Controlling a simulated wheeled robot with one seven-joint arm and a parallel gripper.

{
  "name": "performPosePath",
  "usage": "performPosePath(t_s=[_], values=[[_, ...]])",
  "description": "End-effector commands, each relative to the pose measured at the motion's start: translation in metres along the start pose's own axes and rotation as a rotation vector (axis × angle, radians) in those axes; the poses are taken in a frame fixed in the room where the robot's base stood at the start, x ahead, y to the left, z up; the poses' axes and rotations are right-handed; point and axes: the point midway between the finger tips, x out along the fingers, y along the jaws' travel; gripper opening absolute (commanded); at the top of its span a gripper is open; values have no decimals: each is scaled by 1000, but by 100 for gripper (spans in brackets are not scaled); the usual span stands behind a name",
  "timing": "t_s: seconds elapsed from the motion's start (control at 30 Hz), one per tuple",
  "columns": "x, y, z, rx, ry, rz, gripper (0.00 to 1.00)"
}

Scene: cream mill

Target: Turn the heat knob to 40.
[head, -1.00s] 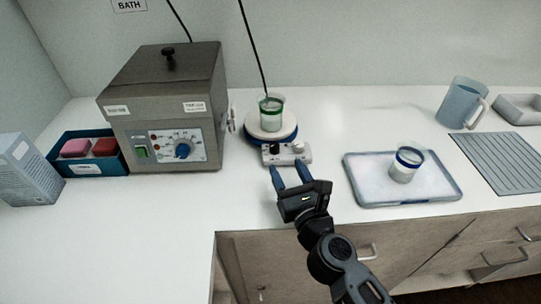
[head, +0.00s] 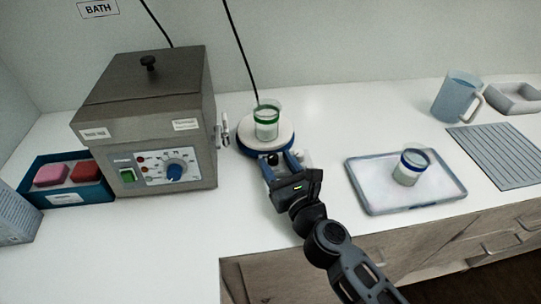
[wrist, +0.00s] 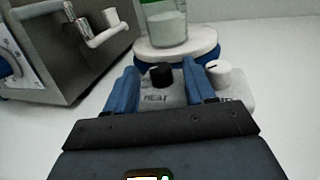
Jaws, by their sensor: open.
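The heat knob (wrist: 159,75) is black and round, with a pale pointer mark, and sits above the word HEAT on the white front panel of the hot plate (head: 253,148). A white knob (wrist: 218,73) sits to its right, partly behind my right finger. My gripper (head: 279,161) is open at the front of the hot plate. In the wrist view its two blue fingers stand either side of the heat knob, and I cannot tell whether they touch it. The knob's exact setting is too small to read. A green-banded beaker (head: 267,119) of pale liquid stands on the plate.
A grey bath unit (head: 150,120) with a blue dial stands left of the hot plate, its tap near the plate. A tray (head: 375,197) with a blue-banded beaker (head: 411,165) lies to the right. A black cable rises behind the plate. The counter front left is clear.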

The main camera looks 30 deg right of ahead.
Motion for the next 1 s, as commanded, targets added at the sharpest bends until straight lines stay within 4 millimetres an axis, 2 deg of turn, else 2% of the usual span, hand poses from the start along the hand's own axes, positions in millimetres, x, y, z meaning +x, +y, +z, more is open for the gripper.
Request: performPosePath(t_s=[0.33,0.9,1.0], values=[[0,-1,0,0,0,-1,54],[0,-1,0,0,0,-1,0],[0,-1,0,0,0,-2,0]])
